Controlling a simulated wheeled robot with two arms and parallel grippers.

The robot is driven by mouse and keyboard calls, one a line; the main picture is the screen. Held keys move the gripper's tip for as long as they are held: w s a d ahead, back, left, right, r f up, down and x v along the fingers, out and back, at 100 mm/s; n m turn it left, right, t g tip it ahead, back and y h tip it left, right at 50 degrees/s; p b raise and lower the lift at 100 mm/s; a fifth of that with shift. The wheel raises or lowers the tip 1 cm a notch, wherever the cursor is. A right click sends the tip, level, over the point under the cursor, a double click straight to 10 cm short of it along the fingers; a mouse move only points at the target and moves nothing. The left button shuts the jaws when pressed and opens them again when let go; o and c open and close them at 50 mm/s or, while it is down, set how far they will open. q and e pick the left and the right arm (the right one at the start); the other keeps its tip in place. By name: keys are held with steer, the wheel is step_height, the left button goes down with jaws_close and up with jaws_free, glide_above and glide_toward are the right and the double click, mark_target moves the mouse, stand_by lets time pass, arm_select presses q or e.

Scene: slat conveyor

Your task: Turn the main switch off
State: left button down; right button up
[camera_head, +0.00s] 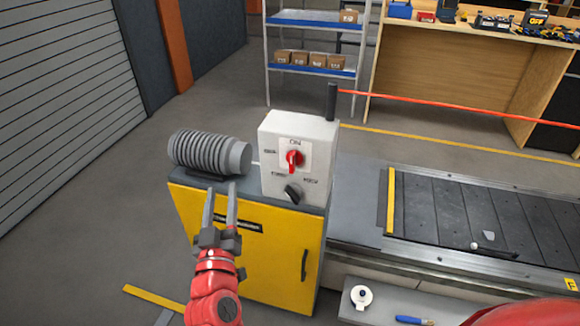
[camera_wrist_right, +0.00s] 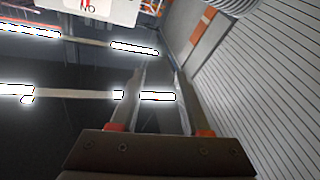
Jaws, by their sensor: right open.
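The main switch is a red rotary knob (camera_head: 294,159) on the white control box (camera_head: 277,139). Its handle looks roughly upright, beneath the "ON" label; a smaller label at its left is too blurred to read. A black knob (camera_head: 292,192) sits below it on the same face. My right gripper (camera_head: 221,190) is open and empty, left of the box and in front of the yellow cabinet. It is apart from the switch. The right wrist view shows its two fingers (camera_wrist_right: 157,75) spread, and the box's edge (camera_wrist_right: 95,10) upside down at the top. My left gripper is not seen.
A grey ribbed motor (camera_head: 205,153) lies left of the box on the yellow cabinet (camera_head: 265,255). A dark post (camera_head: 332,102) with a red line stands behind the box. The slat conveyor (camera_head: 460,215) runs right. A shelf (camera_head: 390,300) holds a white roll (camera_head: 361,297).

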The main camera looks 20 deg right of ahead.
steer(key=s+d+f+m+g+h, duration=0.1)
steer(key=s+d+m+g+h, duration=0.4)
steer(key=s+d+m, duration=0.15)
steer(key=p, duration=0.2)
glide_toward(291, 160)
steer(key=shift+m, duration=0.45)
steer(key=x, duration=0.9)
steer(key=shift+w+d, duration=0.15)
steer(key=shift+c, duration=0.3)
jaws_close()
